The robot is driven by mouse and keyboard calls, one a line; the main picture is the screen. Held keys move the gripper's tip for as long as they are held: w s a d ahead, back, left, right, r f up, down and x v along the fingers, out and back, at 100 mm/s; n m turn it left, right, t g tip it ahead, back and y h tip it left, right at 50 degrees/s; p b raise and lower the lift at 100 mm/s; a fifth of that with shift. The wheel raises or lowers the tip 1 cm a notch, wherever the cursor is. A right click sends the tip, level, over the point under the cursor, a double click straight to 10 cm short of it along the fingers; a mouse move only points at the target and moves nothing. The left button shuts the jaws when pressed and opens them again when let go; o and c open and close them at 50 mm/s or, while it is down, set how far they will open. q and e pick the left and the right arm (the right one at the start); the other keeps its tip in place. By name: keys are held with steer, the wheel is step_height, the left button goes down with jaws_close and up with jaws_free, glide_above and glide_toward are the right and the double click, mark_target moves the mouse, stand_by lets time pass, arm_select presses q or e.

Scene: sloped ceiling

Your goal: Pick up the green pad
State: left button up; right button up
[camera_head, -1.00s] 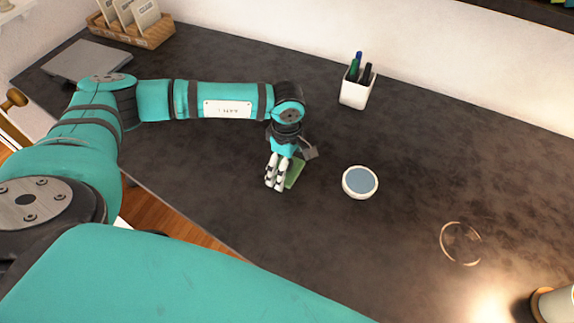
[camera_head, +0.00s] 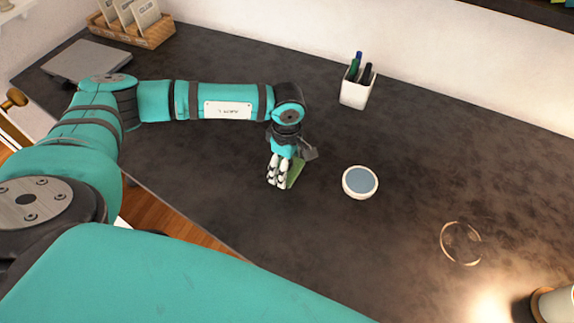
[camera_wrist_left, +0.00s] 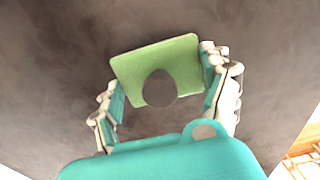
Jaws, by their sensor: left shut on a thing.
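The green pad (camera_head: 295,172) is at my left gripper (camera_head: 279,180), over the left middle of the dark counter; the fingers hide part of it in the head view. In the left wrist view the pad (camera_wrist_left: 185,62) is a flat, light green piece between the two fingers of the left gripper (camera_wrist_left: 165,90), and a dark round shape covers its lower middle. The gripper is shut on the pad. I cannot tell whether the pad still touches the counter. My right gripper is not in view.
A white round dish with a blue-grey top (camera_head: 360,182) stands just right of the gripper. A white pen cup (camera_head: 356,90) is behind it. A ring-shaped thing (camera_head: 461,243) lies further right. A wooden card holder (camera_head: 131,31) and a grey flat slab (camera_head: 87,62) are at back left.

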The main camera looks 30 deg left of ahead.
arm_select(q)
steer(key=shift+r, duration=0.65)
step_height(320, 180, up, 2)
steer(key=shift+r+b, duration=0.1)
steer(key=shift+b, duration=0.55)
steer(key=s+d+b, duration=0.1)
steer(key=s+d, duration=0.2)
steer(key=d, duration=0.1)
steer(key=s+d+r+b, duration=0.1)
steer(key=s+d, duration=0.2)
steer(key=s, duration=0.1)
steer(key=s+d+b, duration=0.1)
steer(key=s+d, duration=0.3)
steer(key=shift+d+r+b, duration=0.15)
steer(key=shift+d+b, duration=0.15)
steer(key=shift+d, duration=0.05)
